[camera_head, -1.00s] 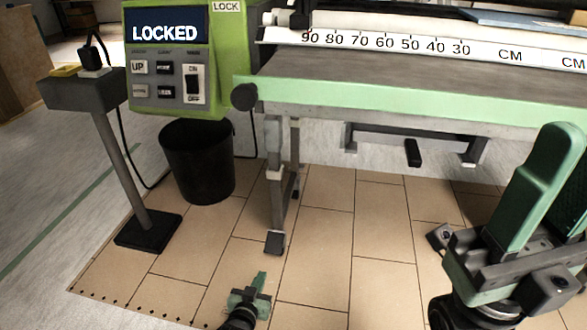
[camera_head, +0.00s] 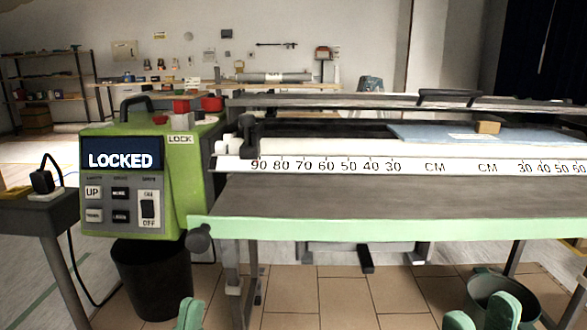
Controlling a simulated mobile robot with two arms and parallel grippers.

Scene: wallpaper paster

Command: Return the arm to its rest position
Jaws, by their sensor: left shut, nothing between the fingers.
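My left gripper (camera_head: 190,313) shows only as two green tips at the bottom edge, left of centre. The tips are close together with nothing visible between them, so it is shut. It is below and in front of the green-edged table. On my right side, two rounded green parts (camera_head: 502,312) rise from the bottom edge, apart from each other. The rest of both arms is below the picture.
The pasting table (camera_head: 350,229) with its centimetre scale spans the middle and right. A green control box (camera_head: 178,150) reading LOCKED stands at its left. A black bin (camera_head: 152,282) is under the box. A bucket (camera_head: 478,283) is on the floor at lower right.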

